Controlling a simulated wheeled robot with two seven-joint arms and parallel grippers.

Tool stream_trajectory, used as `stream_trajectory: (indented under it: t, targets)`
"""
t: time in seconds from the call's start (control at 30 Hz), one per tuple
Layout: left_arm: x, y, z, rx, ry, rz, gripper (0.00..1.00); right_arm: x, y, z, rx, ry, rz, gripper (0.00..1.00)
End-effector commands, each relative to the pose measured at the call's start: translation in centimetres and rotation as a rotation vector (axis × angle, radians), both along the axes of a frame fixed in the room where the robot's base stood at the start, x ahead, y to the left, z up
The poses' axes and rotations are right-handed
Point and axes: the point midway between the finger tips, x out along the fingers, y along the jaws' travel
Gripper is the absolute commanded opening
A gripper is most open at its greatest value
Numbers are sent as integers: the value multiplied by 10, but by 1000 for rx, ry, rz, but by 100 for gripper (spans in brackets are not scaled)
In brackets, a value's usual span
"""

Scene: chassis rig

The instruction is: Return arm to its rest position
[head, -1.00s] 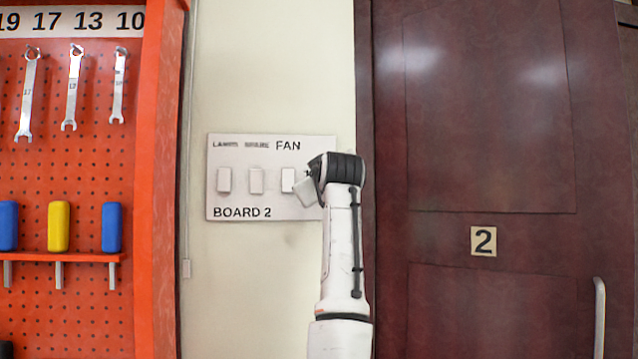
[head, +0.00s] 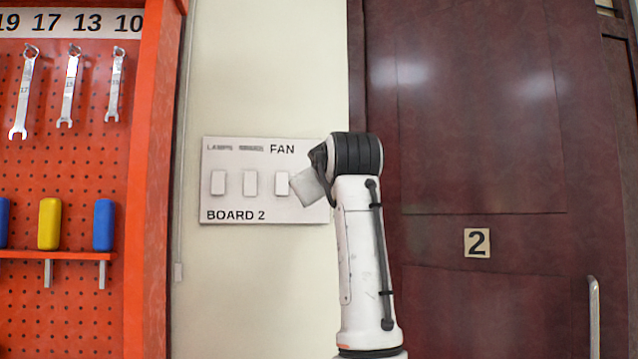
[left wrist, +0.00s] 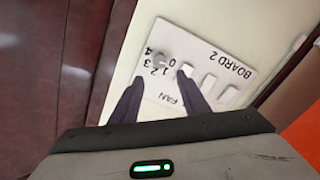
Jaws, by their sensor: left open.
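My left arm (head: 362,250) rises through the middle of the head view, in front of the wall and door edge. Its end points toward the switch board (head: 225,212) and covers the board's right part. My left gripper (left wrist: 160,78) shows in the left wrist view with two dark fingers spread apart and nothing between them. The board also shows there (left wrist: 245,88), tilted and beyond the fingertips, with a round knob (left wrist: 161,60) marked with numbers and several white switches. The fingers look apart from the board. My right gripper is not in view.
An orange pegboard (head: 70,180) with hanging wrenches (head: 70,88) and coloured-handled tools (head: 49,224) stands at the left.

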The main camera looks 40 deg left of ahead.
Motion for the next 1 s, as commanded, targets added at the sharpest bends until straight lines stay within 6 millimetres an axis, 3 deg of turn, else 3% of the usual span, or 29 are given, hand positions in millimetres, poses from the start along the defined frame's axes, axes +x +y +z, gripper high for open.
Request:
stream_trajectory:
  t: [0.37,0.47,0.53,0.67,0.8,1.0]
  targets:
    - [0,0,0,1,1,0,42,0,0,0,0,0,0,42]
    - [8,-1,-10,15,19,-6,42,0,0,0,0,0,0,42]
    - [22,-4,-31,40,55,-22,42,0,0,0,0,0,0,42]
    - [61,-15,-97,127,163,-81,42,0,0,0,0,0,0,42]
    - [98,-34,-189,231,294,-178,42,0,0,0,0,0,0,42]
    - [119,-69,-328,347,462,-341,42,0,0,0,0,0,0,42]
